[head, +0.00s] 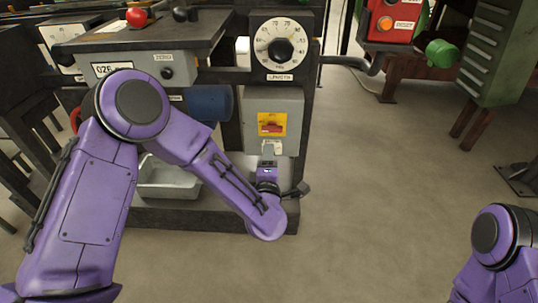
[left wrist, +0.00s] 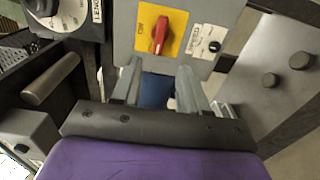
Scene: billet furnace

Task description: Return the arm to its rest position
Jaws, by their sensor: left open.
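My left arm, purple, reaches in from the left in the head view. My left gripper (head: 270,152) is just below the red rotary switch (head: 271,125) on its yellow plate, in front of the grey switch box (head: 288,105). In the left wrist view my left gripper (left wrist: 160,92) has its two fingers spread apart with nothing between them. The red switch handle (left wrist: 160,34) is ahead of the fingers, apart from them. A small gap or light contact with the box cannot be told. My right arm shows only in part at the lower right of the head view; its gripper is out of frame.
A round dial (head: 281,50) sits above the switch box. A metal tray (head: 168,183) stands low behind my left arm. A blue cylinder (head: 208,103) is left of the box. A green cabinet (head: 497,55) stands at right. The floor (head: 385,190) between my arms is clear.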

